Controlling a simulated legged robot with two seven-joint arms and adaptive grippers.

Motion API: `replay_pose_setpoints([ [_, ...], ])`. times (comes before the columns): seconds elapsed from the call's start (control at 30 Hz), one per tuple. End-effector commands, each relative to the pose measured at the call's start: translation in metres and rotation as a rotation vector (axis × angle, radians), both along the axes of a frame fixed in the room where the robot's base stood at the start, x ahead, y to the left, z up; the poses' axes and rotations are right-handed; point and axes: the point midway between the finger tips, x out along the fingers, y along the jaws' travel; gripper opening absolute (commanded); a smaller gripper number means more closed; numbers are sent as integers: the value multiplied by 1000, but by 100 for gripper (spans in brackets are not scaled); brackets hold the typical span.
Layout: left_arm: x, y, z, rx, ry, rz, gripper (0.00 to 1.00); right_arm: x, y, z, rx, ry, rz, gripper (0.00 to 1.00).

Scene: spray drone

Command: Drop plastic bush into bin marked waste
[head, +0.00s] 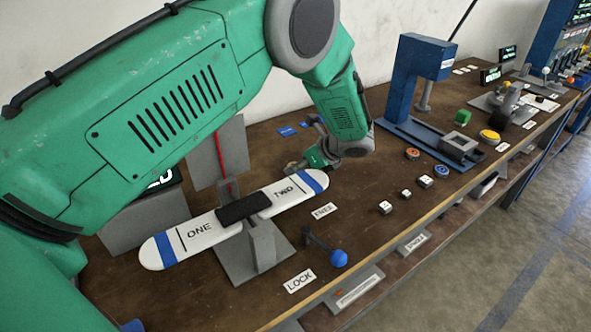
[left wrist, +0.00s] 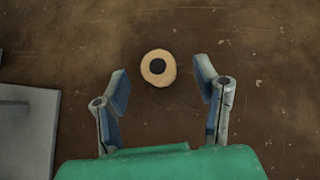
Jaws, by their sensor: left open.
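The plastic bush (left wrist: 158,68) is a tan ring with a dark centre, lying on the brown bench in the left wrist view. My left gripper (left wrist: 163,84) is open above the bench, with one finger on each side of the bush and a gap on both sides. In the head view my left gripper (head: 308,162) points down beyond the white plank's TWO end; I cannot make out the bush there for certain. No bin with a readable waste mark is in view. My right gripper is not in view.
A white plank (head: 180,241) marked ONE and TWO rests on a grey stand, close to my left gripper. A blue-knobbed lever (head: 338,258) stands near the LOCK label (head: 299,281). A blue press (head: 424,60) stands farther right.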

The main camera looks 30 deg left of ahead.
Motion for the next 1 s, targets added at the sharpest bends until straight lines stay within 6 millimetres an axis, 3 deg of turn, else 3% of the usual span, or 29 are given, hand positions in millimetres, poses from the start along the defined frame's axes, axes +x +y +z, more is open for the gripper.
replay_pose_setpoints([
  [0.2, 2, 19, -18, -3, 0, 1, 56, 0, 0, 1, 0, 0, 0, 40],
  [0.43, 2, 19, -19, -1, -1, 0, 56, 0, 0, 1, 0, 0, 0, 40],
  [0.47, 2, 19, -19, -1, -1, 0, 49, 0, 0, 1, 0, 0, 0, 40],
  [0.57, 2, 19, -19, -1, -1, 0, 14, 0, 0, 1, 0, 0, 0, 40],
  [0.6, 2, 19, -19, -1, -1, 0, 9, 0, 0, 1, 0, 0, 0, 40],
  [1.0, 2, 19, -12, -1, -3, 0, 5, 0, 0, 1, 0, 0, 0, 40],
])
